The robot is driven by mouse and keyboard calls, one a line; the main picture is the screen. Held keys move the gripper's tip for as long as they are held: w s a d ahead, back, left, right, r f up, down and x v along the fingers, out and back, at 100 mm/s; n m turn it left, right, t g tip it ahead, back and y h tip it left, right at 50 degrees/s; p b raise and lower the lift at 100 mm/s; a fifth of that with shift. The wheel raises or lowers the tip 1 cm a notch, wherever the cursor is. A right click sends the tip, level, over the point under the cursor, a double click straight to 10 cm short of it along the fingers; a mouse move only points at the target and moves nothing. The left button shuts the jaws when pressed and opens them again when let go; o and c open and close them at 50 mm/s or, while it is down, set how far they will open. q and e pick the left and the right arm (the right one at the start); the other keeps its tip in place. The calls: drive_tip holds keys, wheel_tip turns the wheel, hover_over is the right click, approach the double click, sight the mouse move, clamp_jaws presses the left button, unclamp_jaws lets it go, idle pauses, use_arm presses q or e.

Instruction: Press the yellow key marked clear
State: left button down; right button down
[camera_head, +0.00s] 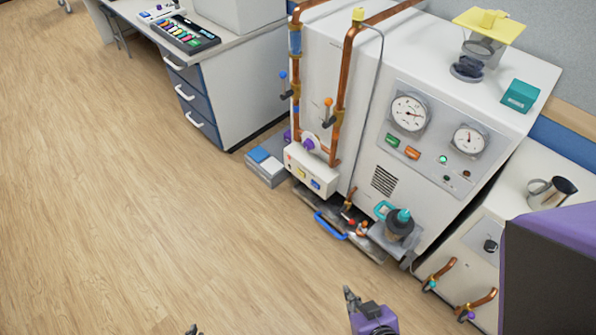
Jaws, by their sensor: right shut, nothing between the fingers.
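A dark key panel (185,33) with several coloured keys lies on the desk at the upper left. Yellowish keys seem to be among them, but the keys are too small for me to read any marking or tell which one is clear. My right gripper (349,293), with a purple body, is at the bottom edge, shut and empty, far from the panel. A small dark tip, likely my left gripper (193,329), barely shows at the bottom edge; its state cannot be told.
The white desk with blue drawers (192,98) holds the panel. A large white machine (455,90) with gauges and copper pipes stands right of it. A grey and blue box (265,165) lies on the floor between them. The wooden floor (110,190) is clear at left.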

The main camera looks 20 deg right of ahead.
drive_tip(key=shift+w+r, duration=0.1)
drive_tip(key=shift+w, duration=0.15)
drive_tip(key=shift+s+d, duration=0.1)
drive_tip(key=shift+s, duration=0.05)
drive_tip(key=shift+s, duration=0.3)
idle(0.3)
